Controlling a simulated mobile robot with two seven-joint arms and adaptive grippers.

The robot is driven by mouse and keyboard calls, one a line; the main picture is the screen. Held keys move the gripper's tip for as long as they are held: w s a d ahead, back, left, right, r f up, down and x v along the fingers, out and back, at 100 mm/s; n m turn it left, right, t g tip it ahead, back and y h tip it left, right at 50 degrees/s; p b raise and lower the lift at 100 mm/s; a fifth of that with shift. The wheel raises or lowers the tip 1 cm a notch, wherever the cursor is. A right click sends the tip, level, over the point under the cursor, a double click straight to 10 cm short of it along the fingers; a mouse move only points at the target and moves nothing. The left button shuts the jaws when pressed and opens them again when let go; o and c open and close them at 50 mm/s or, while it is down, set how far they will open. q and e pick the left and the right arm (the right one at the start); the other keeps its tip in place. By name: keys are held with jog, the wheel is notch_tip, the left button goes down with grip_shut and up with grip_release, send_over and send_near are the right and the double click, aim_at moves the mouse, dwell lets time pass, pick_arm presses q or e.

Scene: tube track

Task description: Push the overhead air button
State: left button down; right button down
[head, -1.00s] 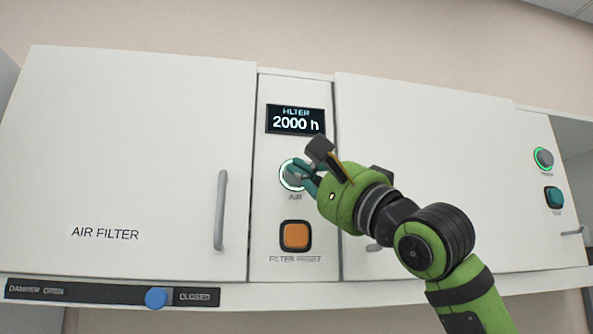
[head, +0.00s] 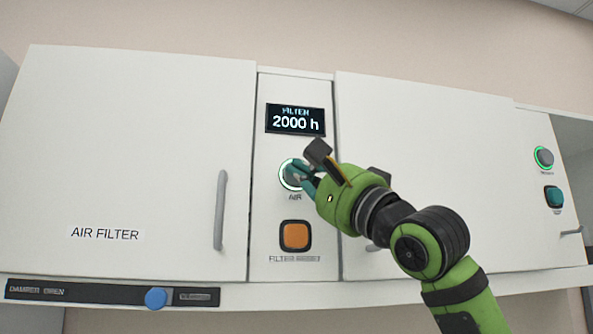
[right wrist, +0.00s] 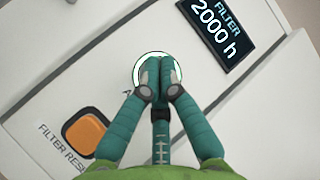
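The round air button (head: 288,174) with a lit white-green ring is on the narrow panel, above the label AIR. My right gripper (head: 297,173) is at the button, its teal fingertips over the button's face in the head view. In the right wrist view the two fingers (right wrist: 158,75) are together and cover most of the button; part of its lit ring (right wrist: 140,63) shows around the tips. I cannot tell whether the tips press the button in. My left gripper is not in view.
A display (head: 295,120) reading 2000 h is above the button, and an orange filter reset button (head: 295,235) is below it. A cabinet door with a handle (head: 220,210) is at left. A blue damper slider knob (head: 156,298) is on the lower edge. Two more buttons (head: 544,158) are at far right.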

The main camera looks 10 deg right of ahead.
jog(key=shift+w, duration=0.15)
jog(key=shift+s+b, duration=0.65)
jog(key=shift+s, duration=0.25)
jog(key=s+b, duration=0.3)
jog(key=s, duration=0.3)
